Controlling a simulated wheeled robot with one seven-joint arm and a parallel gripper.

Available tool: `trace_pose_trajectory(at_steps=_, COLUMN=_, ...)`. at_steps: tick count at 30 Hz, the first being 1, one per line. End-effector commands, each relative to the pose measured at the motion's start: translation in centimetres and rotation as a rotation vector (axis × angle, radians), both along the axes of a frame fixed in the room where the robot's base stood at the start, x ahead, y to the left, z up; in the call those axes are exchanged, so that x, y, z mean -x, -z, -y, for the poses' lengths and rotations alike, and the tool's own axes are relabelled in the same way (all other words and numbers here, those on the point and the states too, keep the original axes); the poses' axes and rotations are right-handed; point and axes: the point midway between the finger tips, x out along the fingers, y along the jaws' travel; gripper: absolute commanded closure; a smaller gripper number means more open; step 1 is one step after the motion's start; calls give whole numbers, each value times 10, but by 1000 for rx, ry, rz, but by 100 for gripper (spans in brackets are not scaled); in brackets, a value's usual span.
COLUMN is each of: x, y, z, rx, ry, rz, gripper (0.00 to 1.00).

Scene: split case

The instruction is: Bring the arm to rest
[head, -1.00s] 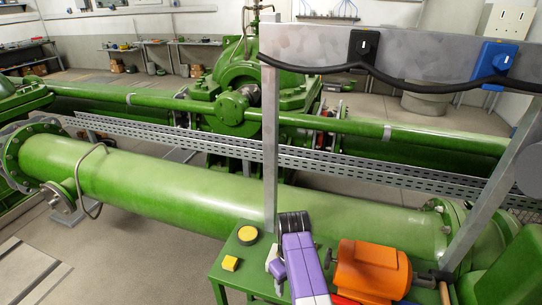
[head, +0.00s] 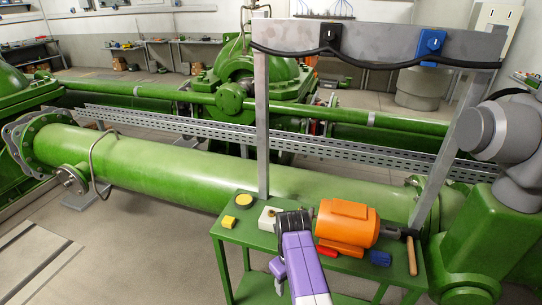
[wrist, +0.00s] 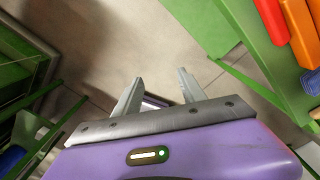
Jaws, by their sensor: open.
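My gripper (wrist: 156,90) is open in the wrist view. Its two grey fingers stand apart with nothing between them, above the floor. In the head view its purple body (head: 305,270) is in front of the green bench (head: 262,240), at the lower middle. Its fingers cannot be made out there. A grey arm section (head: 485,130), which looks like mine, shows at the right edge.
On the bench are an orange motor (head: 345,222), a yellow block (head: 229,221), a yellow disc (head: 243,200), a red piece (head: 327,251), a blue piece (head: 380,258) and a wooden handle (head: 411,255). A metal frame (head: 262,120) rises behind. Floor is clear at left (head: 130,250).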

Motion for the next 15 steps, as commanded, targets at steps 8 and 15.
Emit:
trace_pose_trajectory(at_steps=8, x=-15, y=-2, z=-3, rx=-5, ry=-153, rz=62, gripper=52)
trace_pose_trajectory(at_steps=15, x=-57, y=-24, z=-6, rx=3, ry=-366, rz=231, gripper=52)
